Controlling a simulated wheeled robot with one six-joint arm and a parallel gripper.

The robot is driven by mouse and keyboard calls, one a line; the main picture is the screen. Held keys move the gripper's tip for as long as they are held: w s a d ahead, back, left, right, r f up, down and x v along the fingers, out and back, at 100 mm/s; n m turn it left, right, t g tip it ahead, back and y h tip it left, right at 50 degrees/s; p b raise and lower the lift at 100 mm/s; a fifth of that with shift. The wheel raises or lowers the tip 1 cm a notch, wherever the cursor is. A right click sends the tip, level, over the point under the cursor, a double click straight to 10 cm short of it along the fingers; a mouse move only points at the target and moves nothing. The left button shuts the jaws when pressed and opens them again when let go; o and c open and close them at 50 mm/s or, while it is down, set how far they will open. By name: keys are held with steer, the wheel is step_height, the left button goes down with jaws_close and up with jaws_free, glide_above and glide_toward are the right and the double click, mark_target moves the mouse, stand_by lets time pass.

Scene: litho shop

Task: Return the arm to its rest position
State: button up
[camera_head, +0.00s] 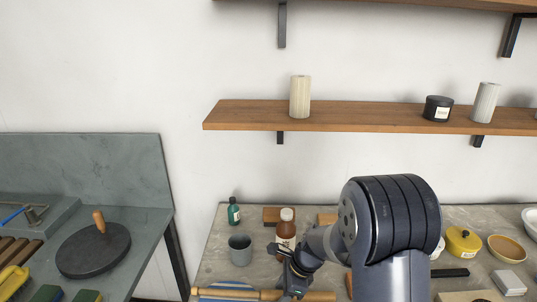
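My arm (392,215) rises from the lower right of the picture, with its big dark ringed joint in front of the worktop. The wrist bends left and down to my gripper (293,279), which is low over the worktop. The gripper is dark and small here.
A wooden shelf (365,118) is above. A grey bench (146,225) with a round dark disc (93,250) stands left, across a gap.

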steer(key=s+r+p, duration=0.5)
steer(key=s+r, duration=0.2)
steer(key=r, duration=0.5)
steer(key=shift+s+r+p, duration=0.15)
steer(key=shift+s+p, duration=0.15)
steer(key=shift+p, duration=0.05)
steer(key=shift+a, duration=0.1)
steer(key=shift+s, duration=0.1)
